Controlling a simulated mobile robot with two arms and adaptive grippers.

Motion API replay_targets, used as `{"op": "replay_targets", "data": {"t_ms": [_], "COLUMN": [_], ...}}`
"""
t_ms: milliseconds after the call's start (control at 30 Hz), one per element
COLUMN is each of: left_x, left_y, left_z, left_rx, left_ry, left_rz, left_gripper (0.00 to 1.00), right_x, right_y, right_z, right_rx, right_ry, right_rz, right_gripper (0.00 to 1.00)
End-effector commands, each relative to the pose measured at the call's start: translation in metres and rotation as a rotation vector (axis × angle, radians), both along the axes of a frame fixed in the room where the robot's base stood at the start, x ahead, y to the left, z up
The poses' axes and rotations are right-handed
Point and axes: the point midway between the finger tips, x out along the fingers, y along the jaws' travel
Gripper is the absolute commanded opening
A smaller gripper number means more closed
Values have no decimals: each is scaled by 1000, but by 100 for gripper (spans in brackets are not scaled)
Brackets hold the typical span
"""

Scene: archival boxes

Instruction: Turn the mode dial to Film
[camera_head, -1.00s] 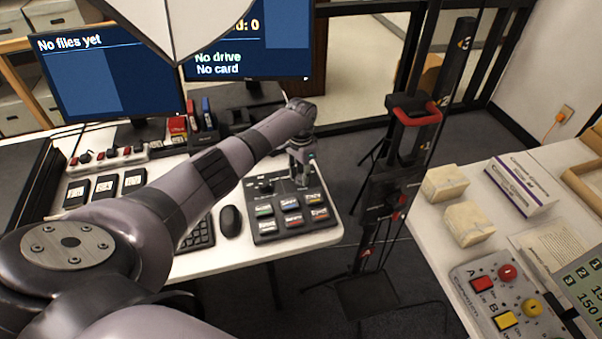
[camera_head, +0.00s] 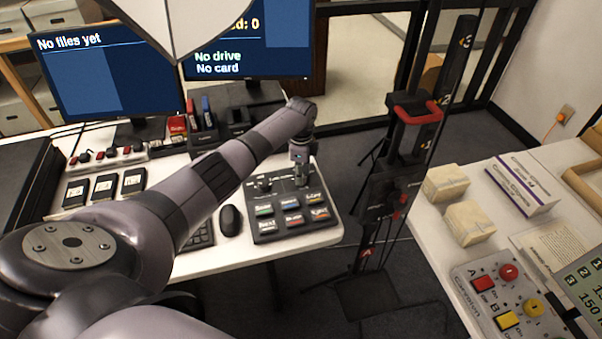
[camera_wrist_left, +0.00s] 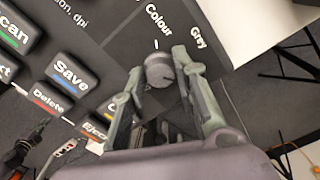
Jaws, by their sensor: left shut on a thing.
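The mode dial (camera_wrist_left: 158,70) is a small round grey knob on the dark control panel (camera_wrist_left: 110,55). In the left wrist view it sits between the two fingertips of my left gripper (camera_wrist_left: 160,68), which is shut on it. The labels "Colour" and "Grey" show on the panel beyond the dial. No "Film" label is readable, and I cannot tell the dial's setting. In the head view my left gripper (camera_head: 300,180) points down at the panel's back right and hides the dial. My right gripper is not in view.
Save (camera_wrist_left: 73,72), Delete (camera_wrist_left: 50,97) and Eject (camera_wrist_left: 97,125) keys lie close by the gripper. Another knob (camera_head: 265,183) stands left of it on the panel. A mouse (camera_head: 230,221) lies left of the panel. A black upright stand (camera_head: 395,190) rises beyond the desk's right edge.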

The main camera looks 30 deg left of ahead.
Motion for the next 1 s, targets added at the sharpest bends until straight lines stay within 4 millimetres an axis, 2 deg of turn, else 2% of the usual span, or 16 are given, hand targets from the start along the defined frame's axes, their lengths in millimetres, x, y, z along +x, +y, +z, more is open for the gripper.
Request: {"op": "replay_targets", "data": {"t_ms": [300,733,767,1000], "left_x": [1,1,1,1], "left_y": [1,1,1,0], "left_z": [1,1,1,1], "left_rx": [1,1,1,0], "left_ry": [-4,-4,-4,-3], "left_rz": [-83,-92,-92,-92], "left_gripper": [0,0,28,44], "right_x": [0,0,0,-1], "right_y": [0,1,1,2], "right_z": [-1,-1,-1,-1], "right_rx": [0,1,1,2], "right_ry": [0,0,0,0], "right_rz": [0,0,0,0], "right_gripper": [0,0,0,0]}}
